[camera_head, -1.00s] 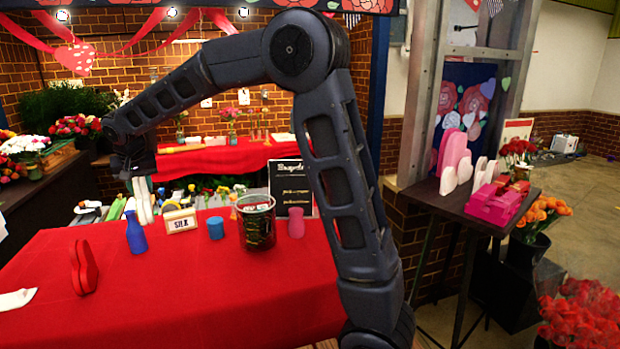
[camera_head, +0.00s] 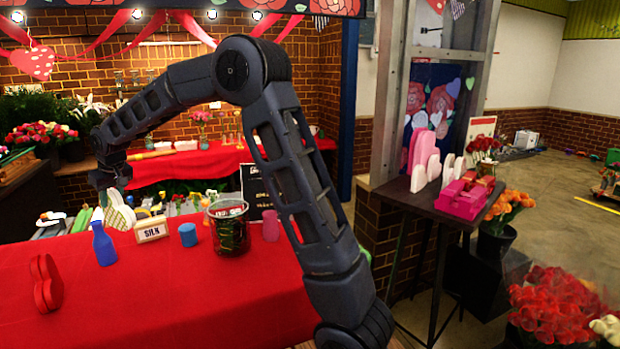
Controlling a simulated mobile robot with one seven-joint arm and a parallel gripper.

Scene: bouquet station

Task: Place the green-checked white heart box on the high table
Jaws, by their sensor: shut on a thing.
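The green-checked white heart box (camera_head: 118,213) hangs below my gripper (camera_head: 112,190) at the left, at the far edge of the red-covered table (camera_head: 190,295). My gripper is shut on the box; the fingers are small and dark, so the exact grip is hard to see. I cannot tell how far the box is above the cloth. The high table (camera_head: 398,191), a dark stand, is at the right, well apart from the box. Pink and white heart shapes (camera_head: 425,155) and a bright pink box (camera_head: 461,201) stand on it.
A red heart box (camera_head: 46,284), blue bottle (camera_head: 103,244), SILK sign (camera_head: 151,230), blue cup (camera_head: 187,235), dark glass container (camera_head: 229,229) and pink vase (camera_head: 270,225) stand on the red cloth. The high table's front left has some bare room. Red flowers (camera_head: 560,305) stand at lower right.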

